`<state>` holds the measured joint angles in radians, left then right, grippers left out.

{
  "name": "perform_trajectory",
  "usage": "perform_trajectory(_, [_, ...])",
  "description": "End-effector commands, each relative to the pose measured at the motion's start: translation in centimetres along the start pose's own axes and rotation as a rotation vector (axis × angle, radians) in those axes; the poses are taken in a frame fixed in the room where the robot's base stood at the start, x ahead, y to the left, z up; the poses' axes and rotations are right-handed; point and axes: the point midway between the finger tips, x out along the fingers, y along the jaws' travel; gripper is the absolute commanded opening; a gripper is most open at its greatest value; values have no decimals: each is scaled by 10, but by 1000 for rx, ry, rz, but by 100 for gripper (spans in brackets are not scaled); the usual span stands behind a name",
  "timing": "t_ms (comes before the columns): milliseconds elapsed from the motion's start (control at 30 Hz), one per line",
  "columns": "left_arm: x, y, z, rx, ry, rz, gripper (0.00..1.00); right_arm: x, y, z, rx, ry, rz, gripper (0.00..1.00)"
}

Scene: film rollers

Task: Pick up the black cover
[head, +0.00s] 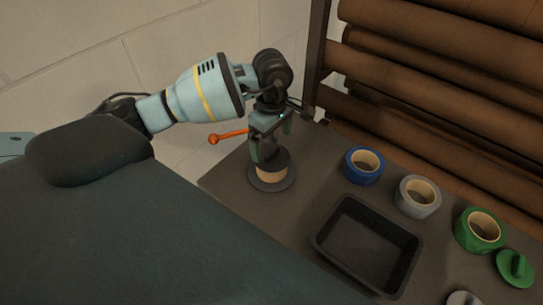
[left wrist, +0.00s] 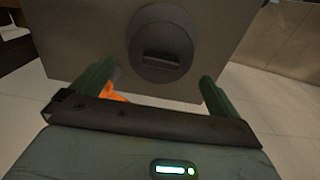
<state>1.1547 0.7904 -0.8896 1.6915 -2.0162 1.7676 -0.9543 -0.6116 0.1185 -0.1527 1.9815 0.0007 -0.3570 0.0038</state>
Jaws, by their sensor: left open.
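The black cover (head: 270,158) sits on top of a tan roll (head: 270,175) that stands on a dark round base near the table's left corner. In the left wrist view the black cover (left wrist: 160,42) is a round disc with a raised grip bar across its middle. My left gripper (head: 271,141) is open with green fingers, just above the cover. In the left wrist view its fingertips (left wrist: 158,80) are spread wide, with nothing between them, and the cover shows beyond them. Part of the cover is hidden behind a finger in the head view. My right gripper is not in view.
A blue roll (head: 364,165), a grey roll (head: 418,196) and a green roll (head: 480,230) stand in a row to the right. A black tray (head: 327,243) lies in front. A green cover (head: 515,268) lies at the right. An orange lever (head: 228,136) is beside the gripper.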

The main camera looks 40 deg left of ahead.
Motion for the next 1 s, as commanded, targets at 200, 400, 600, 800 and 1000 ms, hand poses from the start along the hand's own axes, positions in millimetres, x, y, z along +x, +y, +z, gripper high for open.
perform_trajectory(200, [30,-2,1,0,-1,-1,100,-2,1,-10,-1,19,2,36])
perform_trajectory(400, [46,-2,1,0,0,-1,100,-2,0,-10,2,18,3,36])
perform_trajectory(600, [46,-2,1,0,0,0,100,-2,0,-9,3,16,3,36])
perform_trajectory(800, [46,-2,1,0,-1,0,76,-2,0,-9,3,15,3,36])
perform_trajectory(1000, [46,-2,1,0,-1,0,68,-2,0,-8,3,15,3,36])
